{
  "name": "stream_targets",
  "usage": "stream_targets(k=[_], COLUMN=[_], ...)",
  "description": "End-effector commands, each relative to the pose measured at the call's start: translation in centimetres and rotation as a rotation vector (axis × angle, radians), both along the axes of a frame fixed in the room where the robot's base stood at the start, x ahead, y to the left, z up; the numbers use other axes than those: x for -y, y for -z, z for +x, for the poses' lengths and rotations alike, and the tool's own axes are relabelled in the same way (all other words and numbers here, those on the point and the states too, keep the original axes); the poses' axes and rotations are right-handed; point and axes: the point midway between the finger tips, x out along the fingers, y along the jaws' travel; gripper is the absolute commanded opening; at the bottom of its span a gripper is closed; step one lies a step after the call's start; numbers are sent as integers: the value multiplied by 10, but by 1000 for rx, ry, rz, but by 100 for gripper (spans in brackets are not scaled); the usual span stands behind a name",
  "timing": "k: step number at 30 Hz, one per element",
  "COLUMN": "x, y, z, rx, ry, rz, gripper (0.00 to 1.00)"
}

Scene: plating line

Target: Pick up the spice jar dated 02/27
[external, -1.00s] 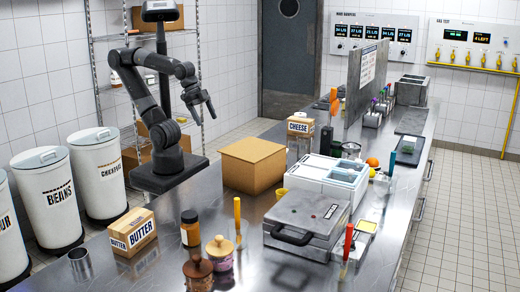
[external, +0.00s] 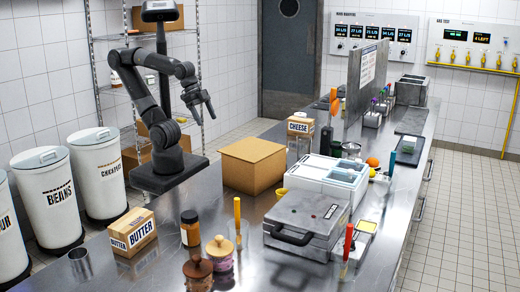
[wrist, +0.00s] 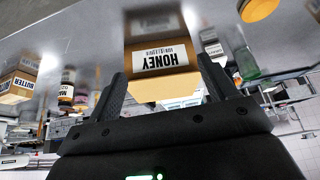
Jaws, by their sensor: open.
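A labelled jar (wrist: 67,88) also shows upside down at the left of the wrist view. No date is readable on any jar, so I cannot tell which is dated 02/27. My gripper (external: 206,107) is raised near the back left of the counter, away from the jars. In the wrist view its fingers (wrist: 160,90) are apart, with a box labelled HONEY (wrist: 160,60) showing beyond them, upside down.
A cardboard box (external: 253,165) stands on the counter in front of my arm. A BUTTER box (external: 133,232) and metal cup (external: 80,264) are front left. A grey press (external: 305,222) and white container (external: 330,180) are to the right. Bare counter lies between the BUTTER and cardboard boxes.

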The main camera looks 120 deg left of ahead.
Motion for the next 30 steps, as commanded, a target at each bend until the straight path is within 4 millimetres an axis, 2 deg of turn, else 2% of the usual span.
stream_targets(k=[5, 8, 14, 23, 30], x=[7, 19, 65, 161, 255], y=[-6, -15, -28, -24, -2], z=[14, 36, 96, 177, 226], rx=[-8, -19, -38, -57, -68], ry=[26, 67, 193, 398, 564], rz=[22, 53, 122, 174, 166], gripper=[77, 77, 77, 77, 77])
